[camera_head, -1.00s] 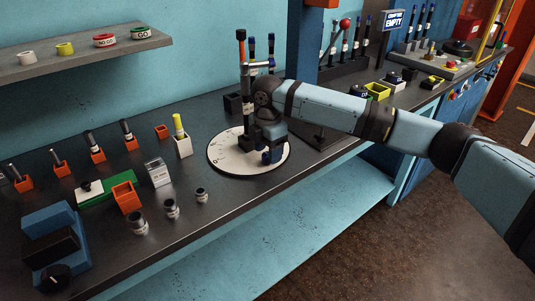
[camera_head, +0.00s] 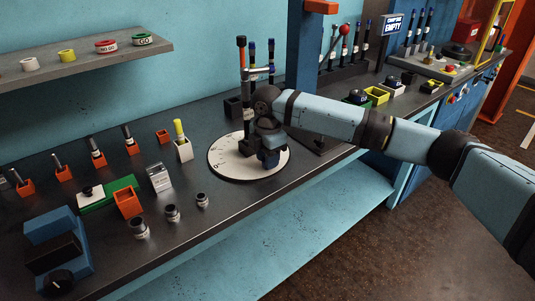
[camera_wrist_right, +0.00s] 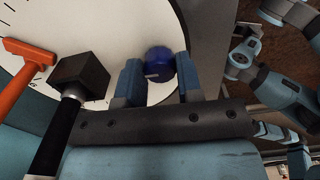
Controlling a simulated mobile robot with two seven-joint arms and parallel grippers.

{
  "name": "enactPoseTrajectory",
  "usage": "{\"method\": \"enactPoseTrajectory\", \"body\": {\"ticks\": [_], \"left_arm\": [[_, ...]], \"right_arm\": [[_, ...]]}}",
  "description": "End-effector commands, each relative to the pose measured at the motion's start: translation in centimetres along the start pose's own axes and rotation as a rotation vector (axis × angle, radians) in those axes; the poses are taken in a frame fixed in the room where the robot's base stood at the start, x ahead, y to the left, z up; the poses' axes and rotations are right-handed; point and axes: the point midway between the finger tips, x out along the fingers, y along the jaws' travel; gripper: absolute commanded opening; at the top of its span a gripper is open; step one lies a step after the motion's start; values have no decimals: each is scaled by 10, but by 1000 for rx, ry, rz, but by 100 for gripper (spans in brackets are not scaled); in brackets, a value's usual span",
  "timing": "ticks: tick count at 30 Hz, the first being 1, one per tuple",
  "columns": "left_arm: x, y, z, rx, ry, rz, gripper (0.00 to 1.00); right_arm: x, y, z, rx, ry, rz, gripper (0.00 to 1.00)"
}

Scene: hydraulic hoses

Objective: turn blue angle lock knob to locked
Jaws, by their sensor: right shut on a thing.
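The blue angle lock knob (camera_wrist_right: 160,64) is a round knob with a pale mark on its top. It sits at the edge of the white round dial plate (camera_head: 228,163). My right gripper (camera_head: 268,160) points down over the front of the plate. In the right wrist view its two blue fingers (camera_wrist_right: 159,76) stand on either side of the knob, shut on it. In the head view the gripper hides the knob.
A dark post with an orange handle (camera_head: 241,60) stands on the dial just behind my right gripper, close to my wrist. Several small orange holders and grey fittings (camera_head: 172,213) stand to the left. A yellow-topped marker (camera_head: 179,129) stands beside the dial.

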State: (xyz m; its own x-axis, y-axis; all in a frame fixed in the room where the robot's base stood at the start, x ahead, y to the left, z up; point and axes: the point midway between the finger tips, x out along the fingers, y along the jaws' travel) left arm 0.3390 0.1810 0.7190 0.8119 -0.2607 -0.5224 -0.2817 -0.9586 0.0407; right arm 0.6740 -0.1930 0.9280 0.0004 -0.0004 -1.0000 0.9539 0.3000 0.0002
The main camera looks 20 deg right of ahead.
Motion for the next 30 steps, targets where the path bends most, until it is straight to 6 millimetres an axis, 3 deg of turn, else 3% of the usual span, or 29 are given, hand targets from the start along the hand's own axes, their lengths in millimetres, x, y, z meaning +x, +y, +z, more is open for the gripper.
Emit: {"method": "enactPoseTrajectory", "body": {"ticks": [12,21,30], "left_arm": [[-30,-2,-35,-59,-68,-7,52],[-57,-6,-66,13,-33,-17,52],[-82,-3,-108,14,-32,-16,52]], "right_arm": [[-10,-1,-2,302,2,-7,9],[-8,-2,-2,589,1,-6,9],[-7,-1,-2,874,1,-7,10]]}}
